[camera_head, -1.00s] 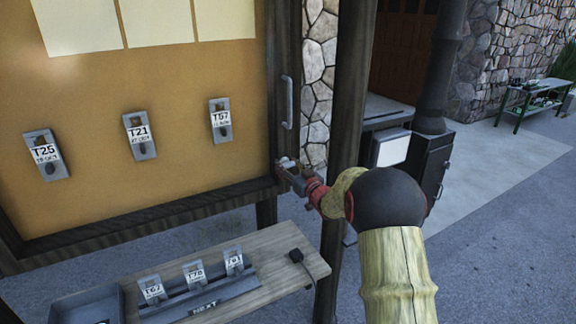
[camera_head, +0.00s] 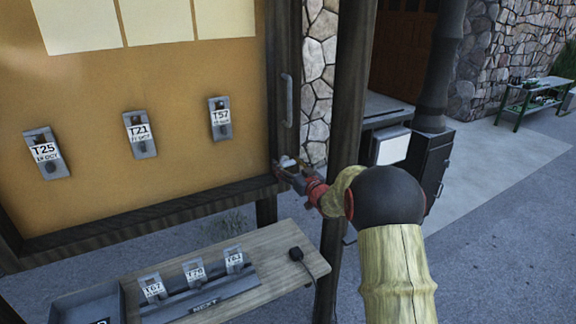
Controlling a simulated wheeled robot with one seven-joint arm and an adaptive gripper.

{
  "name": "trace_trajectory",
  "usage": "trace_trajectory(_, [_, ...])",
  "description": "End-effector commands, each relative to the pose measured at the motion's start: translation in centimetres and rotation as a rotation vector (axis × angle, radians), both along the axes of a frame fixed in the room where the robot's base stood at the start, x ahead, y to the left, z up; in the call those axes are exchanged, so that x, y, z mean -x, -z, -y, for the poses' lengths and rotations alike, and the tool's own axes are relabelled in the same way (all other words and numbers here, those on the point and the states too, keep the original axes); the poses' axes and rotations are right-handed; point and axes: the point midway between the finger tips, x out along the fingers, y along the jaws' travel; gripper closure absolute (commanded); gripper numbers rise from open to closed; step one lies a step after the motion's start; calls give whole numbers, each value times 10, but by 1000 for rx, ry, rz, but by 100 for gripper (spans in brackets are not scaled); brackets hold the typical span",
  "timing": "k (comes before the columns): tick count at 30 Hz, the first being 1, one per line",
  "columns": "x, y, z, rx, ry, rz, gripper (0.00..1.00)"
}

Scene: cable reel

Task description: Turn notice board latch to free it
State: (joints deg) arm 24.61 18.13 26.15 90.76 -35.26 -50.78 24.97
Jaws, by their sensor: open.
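The notice board (camera_head: 90,100) fills the left of the head view, with a dark wooden frame and a grey handle (camera_head: 287,100) on its right upright. My gripper (camera_head: 284,166) is at the lower right corner of the frame, below the handle. Its fingers are open around or beside a small pale, rounded piece (camera_head: 287,161) that looks like the latch. The fingers and frame partly hide this piece, so I cannot tell whether they touch it or which way it is turned.
Tags T25 (camera_head: 47,153), T21 (camera_head: 140,136) and T57 (camera_head: 220,118) hang on the board. A wooden shelf (camera_head: 255,262) below holds more tags in a rack and a small black block (camera_head: 296,254). A dark post (camera_head: 345,110) stands close behind my arm.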

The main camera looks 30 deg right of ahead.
Motion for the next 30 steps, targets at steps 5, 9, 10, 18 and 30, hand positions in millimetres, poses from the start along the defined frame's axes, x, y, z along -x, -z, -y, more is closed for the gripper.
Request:
trace_trajectory(5, [0, 0, 0, 1, 0, 1, 36])
trace_trajectory(9, [7, 0, 1, 1, 1, 0, 36])
trace_trajectory(10, [10, -1, 1, 1, 1, 0, 36])
trace_trajectory(18, [61, -1, 3, 0, 3, 1, 36])
trace_trajectory(30, [117, 0, 5, 1, 1, 0, 36])
